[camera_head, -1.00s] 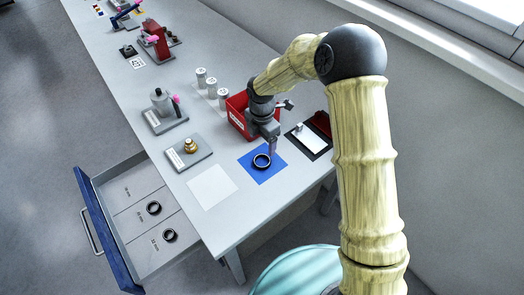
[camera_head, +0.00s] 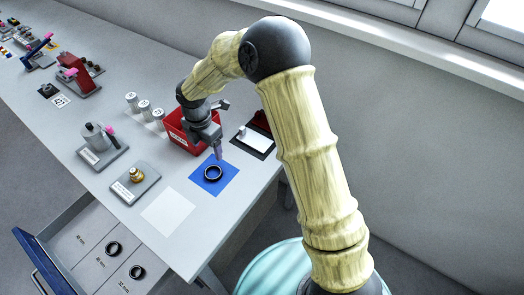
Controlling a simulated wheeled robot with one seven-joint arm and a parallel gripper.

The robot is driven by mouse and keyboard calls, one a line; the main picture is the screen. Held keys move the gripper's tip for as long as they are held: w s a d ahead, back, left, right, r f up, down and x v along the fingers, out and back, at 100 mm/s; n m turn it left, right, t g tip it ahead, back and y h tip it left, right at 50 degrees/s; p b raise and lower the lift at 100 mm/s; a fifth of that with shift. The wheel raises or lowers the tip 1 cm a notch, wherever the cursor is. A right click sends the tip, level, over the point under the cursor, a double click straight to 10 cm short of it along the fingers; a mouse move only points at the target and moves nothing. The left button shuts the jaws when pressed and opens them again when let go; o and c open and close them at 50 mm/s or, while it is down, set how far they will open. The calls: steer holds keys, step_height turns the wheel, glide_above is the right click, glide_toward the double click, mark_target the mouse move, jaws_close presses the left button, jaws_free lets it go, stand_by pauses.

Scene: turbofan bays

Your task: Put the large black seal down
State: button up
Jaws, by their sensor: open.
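The large black seal (camera_head: 213,173) is a black ring lying flat on the blue square mat (camera_head: 231,184) on the bench. My gripper (camera_head: 218,155) is just above and behind the ring, pointing down, with its jaws open. The ring looks free of the jaws; a small gap shows between the fingertips and the ring, though the exact distance is hard to judge.
A red bin (camera_head: 185,140) stands behind my gripper. A white sheet (camera_head: 168,215) lies left of the mat, and a brass fitting (camera_head: 136,175) sits on a grey plate. An open drawer (camera_head: 85,235) holds two black rings (camera_head: 113,248) (camera_head: 137,272).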

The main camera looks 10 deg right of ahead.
steer(key=s+d+r+m+t, duration=0.1)
steer(key=s+d+r+m, duration=0.1)
steer(key=s+d+m, duration=0.3)
steer(key=s+d+r+m, duration=0.3)
steer(key=s+d+m, duration=0.3)
steer(key=d+m, duration=0.5)
steer(key=s+d+r+m+t, duration=0.1)
steer(key=s+d+r+m, duration=0.2)
steer(key=d+m, duration=0.6)
steer(key=s+m, duration=0.2)
steer(key=shift+s+r+m+t, duration=0.2)
steer(key=shift+r+m+t, duration=0.05)
steer(key=shift+m+t, duration=0.05)
steer(key=shift+c, duration=0.3)
